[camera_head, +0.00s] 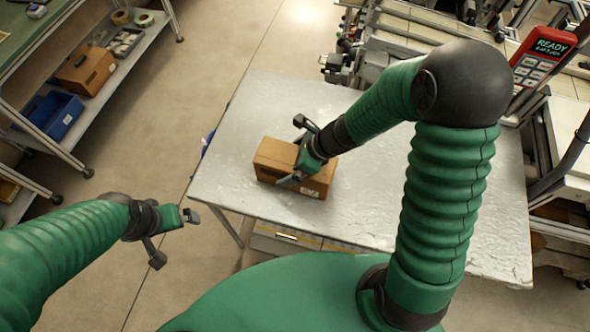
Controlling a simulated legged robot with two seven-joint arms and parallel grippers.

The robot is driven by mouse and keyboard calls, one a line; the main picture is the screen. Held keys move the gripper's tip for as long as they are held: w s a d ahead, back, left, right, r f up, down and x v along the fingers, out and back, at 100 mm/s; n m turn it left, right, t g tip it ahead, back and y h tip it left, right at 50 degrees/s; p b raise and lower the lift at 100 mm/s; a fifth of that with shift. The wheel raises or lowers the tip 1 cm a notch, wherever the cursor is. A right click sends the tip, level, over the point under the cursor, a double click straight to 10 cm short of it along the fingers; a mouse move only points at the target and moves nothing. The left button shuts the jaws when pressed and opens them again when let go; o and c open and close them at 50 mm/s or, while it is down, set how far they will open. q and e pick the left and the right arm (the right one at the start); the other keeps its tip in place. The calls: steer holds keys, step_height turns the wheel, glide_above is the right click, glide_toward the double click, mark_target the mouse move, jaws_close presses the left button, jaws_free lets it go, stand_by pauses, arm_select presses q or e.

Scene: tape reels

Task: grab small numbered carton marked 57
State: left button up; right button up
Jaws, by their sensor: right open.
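A small brown carton (268,158) sits on the grey metal table, near its left side. A dark and white label shows low on its near face, too small to read for sure. My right gripper (297,152) is at the carton's right part, with its fingers spread apart. One finger is above the far side and the other is by the near top edge; I cannot tell whether they touch it. The gripper hides part of the carton. My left gripper (174,238) is open and empty, off the table's left edge above the floor.
The table (410,215) is bare around the carton. A shelf rack at left holds another brown carton (86,70), a blue bin (52,116) and tape rolls (143,19). Machinery and a red handheld panel (541,58) stand at the back right.

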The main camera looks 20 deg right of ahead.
steer(key=shift+w+d+f, duration=0.2)
steer(key=shift+w+f, duration=0.05)
steer(key=shift+w, duration=0.05)
steer(key=shift+c, duration=0.4)
steer(key=shift+s+a+r, duration=0.1)
steer(key=shift+s+a, duration=0.05)
steer(key=shift+a, duration=0.2)
steer(key=c, duration=1)
steer(key=shift+d, duration=0.1)
steer(key=c, duration=0.9)
